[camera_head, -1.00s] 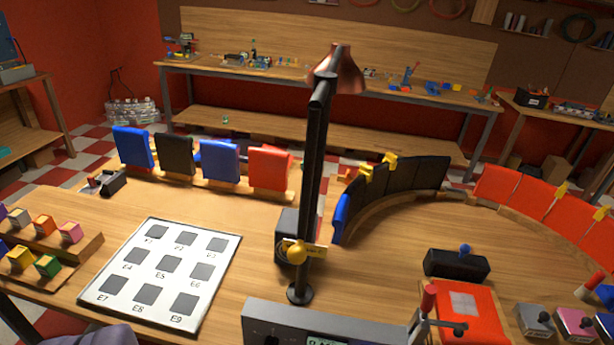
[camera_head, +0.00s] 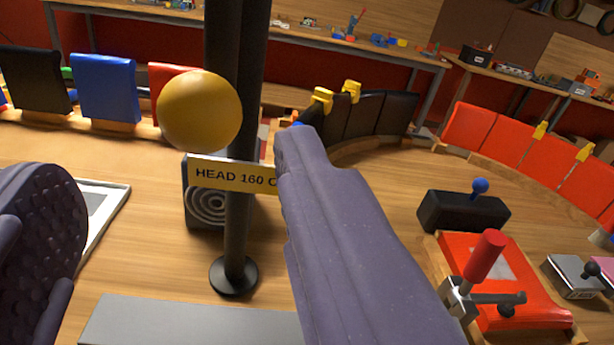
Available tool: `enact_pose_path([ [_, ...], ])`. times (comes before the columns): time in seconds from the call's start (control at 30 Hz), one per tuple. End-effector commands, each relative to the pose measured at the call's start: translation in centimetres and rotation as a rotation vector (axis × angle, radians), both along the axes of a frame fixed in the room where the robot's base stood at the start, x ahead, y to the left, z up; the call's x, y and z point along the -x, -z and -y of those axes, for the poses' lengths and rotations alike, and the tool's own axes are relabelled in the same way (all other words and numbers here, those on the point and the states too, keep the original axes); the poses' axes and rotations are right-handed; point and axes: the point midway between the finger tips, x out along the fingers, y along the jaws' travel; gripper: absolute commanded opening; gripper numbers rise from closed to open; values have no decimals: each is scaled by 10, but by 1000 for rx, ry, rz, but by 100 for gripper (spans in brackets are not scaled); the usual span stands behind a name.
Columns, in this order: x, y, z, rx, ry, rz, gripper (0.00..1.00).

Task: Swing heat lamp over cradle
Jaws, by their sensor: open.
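The heat lamp's black post (camera_head: 238,200) stands upright on a round black foot on the bench. A yellow ball knob (camera_head: 200,110) sticks out from the post toward me, above a yellow label (camera_head: 230,175) reading "HEAD 160 C". The copper lamp head is above this view. My gripper (camera_head: 170,170) is open, one purple finger at the left and one at the right. The knob shows between the fingers, nothing held; the right finger covers the label's right end. I cannot tell which piece is the cradle; a red plate with a toggle clamp (camera_head: 500,285) lies at the right.
A black block with a blue knob (camera_head: 465,210) stands behind the clamp plate. A black round-faced unit (camera_head: 205,205) sits behind the post. A grey box (camera_head: 190,322) lies in front. Upright red panels (camera_head: 500,140) and black panels (camera_head: 375,118) curve along the back.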

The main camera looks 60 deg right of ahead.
Motion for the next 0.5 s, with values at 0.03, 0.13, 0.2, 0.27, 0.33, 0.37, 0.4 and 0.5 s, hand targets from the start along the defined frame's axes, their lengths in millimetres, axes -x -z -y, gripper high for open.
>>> enact_pose_path([
  [0.03, 3, 3, 4, 4, 13, -1, 61],
  [0.13, -4, 5, 12, 8, 17, 3, 61],
  [0.2, -14, 5, 19, 8, 17, 4, 61],
  [0.27, -23, 5, 26, 8, 17, 4, 61],
  [0.33, -33, 5, 34, 7, 16, 4, 61],
  [0.37, -37, 5, 37, 7, 15, 4, 61],
  [0.4, -42, 5, 40, 8, 15, 5, 61],
  [0.5, -50, 4, 47, 8, 14, 4, 61],
])
